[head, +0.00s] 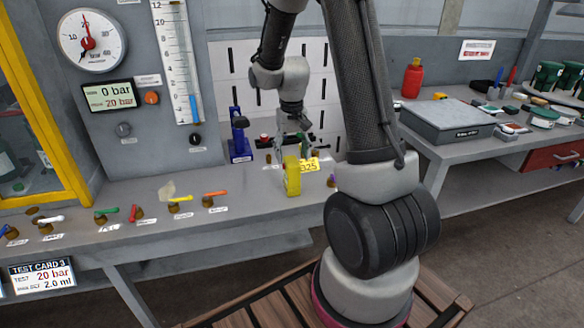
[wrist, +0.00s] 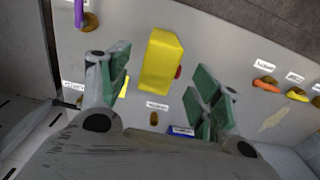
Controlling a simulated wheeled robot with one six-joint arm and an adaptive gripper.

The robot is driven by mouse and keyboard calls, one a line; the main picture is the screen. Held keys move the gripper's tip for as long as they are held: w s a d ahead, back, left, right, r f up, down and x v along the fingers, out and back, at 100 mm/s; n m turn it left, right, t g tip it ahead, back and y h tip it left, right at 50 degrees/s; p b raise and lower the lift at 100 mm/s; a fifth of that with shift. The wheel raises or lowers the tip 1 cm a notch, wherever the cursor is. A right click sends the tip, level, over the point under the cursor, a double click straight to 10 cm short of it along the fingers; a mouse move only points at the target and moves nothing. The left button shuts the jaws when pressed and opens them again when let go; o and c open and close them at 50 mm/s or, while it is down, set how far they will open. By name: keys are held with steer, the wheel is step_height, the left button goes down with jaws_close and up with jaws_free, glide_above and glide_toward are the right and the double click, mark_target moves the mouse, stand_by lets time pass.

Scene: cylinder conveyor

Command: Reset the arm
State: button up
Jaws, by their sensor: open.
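My gripper (head: 292,140) is over the workbench (head: 250,215), with its fingers pointing down. In the wrist view my gripper (wrist: 163,90) is open, its green-padded fingers spread wide with nothing between them held. An upright yellow block (head: 292,177) stands on the bench just below and in front of the fingers. In the wrist view the yellow block (wrist: 162,60) shows between and beyond the fingertips. It looks free of both pads; the exact gap is hard to judge.
A blue fixture (head: 239,138) stands left of my gripper. Small coloured valve levers (head: 180,199) line the bench's left part. A yellow number tag (head: 309,165) is beside the block. A gauge panel (head: 130,80) rises behind. A grey box (head: 446,120) is on the right table.

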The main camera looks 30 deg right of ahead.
steer(key=shift+r, duration=1.4)
steer(key=s+a+r+n+t, duration=0.1)
steer(key=s+a+r+t, duration=0.1)
steer(key=s+r, duration=0.7)
steer(key=s+a+r+n+t, duration=0.2)
steer(key=s+r, duration=0.6)
steer(key=s, duration=0.6)
steer(key=shift+s+a+r, duration=0.15)
steer(key=shift+a+r, duration=0.25)
steer(key=shift+a, duration=0.1)
